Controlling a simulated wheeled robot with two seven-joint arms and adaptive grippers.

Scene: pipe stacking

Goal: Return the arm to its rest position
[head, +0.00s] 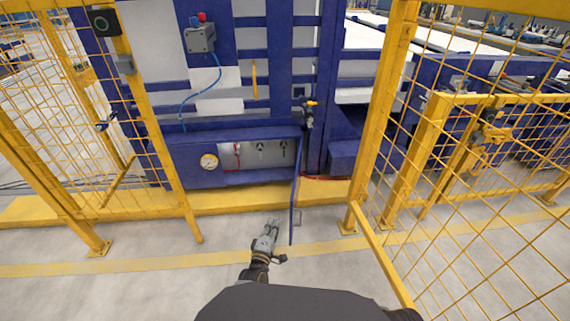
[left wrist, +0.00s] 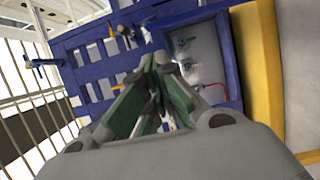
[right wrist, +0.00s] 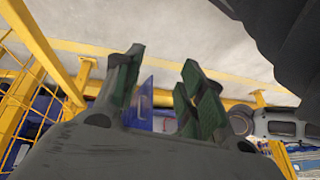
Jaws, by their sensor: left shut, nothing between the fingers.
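My left gripper (head: 272,226) is in the lower middle of the head view, above the floor in front of the blue machine. In the left wrist view its fingers (left wrist: 158,62) come together at the tips with nothing between them. My right gripper is out of the head view. In the right wrist view its fingers (right wrist: 160,70) stand wide apart with an empty gap. The open blue door panel (right wrist: 152,104) and grey floor show behind that gap.
The blue machine (head: 265,80) has a low compartment (head: 262,153) with a gauge and valves. Its open blue door (head: 295,205) sticks out right of my left gripper. Yellow mesh fences stand left (head: 165,135) and right (head: 377,105). The floor (head: 120,285) in front is clear.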

